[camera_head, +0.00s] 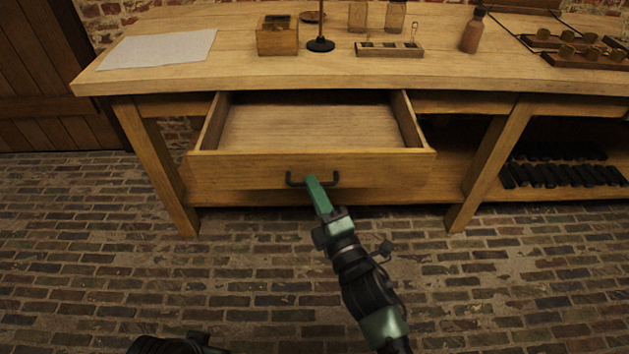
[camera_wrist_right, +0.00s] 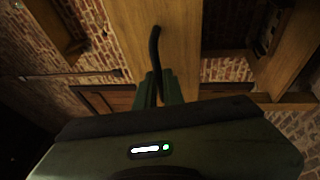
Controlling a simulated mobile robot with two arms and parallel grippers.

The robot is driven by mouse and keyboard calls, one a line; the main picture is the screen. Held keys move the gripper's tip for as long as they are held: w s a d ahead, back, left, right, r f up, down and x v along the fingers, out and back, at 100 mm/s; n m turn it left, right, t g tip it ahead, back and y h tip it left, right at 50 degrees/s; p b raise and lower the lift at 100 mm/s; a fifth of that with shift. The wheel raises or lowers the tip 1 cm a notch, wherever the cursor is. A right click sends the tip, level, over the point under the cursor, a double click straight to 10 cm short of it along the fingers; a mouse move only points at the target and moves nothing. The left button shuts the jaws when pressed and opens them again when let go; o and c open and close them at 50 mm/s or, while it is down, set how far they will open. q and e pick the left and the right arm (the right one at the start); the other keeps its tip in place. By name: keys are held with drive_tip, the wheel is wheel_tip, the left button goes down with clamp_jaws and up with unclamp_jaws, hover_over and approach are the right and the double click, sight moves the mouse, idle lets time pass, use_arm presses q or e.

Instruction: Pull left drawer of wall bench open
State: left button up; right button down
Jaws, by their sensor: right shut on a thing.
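The left drawer (camera_head: 250,169) of the wooden wall bench (camera_head: 250,66) is pulled out, and its bare inside shows in the head view. A dark bar handle (camera_head: 334,180) is on its front. My right gripper (camera_head: 311,182) is shut on this handle, near its left half. In the right wrist view the dark handle (camera_wrist_right: 154,45) runs down between the green fingers of the right gripper (camera_wrist_right: 160,85). The fingers hide the gripped part of the handle. My left gripper is not in view; only a dark part shows at the bottom edge.
On the bench top are a paper sheet (camera_head: 158,48), a wooden box (camera_head: 277,38), a small rack (camera_head: 389,49) and a brown bottle (camera_head: 472,31). Dark cylinders (camera_head: 565,175) lie on the lower right shelf. The brick floor (camera_head: 230,270) before the bench is clear.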

drive_tip(key=c, duration=1.5)
unclamp_jaws()
drive_tip(key=shift+c, duration=0.2)
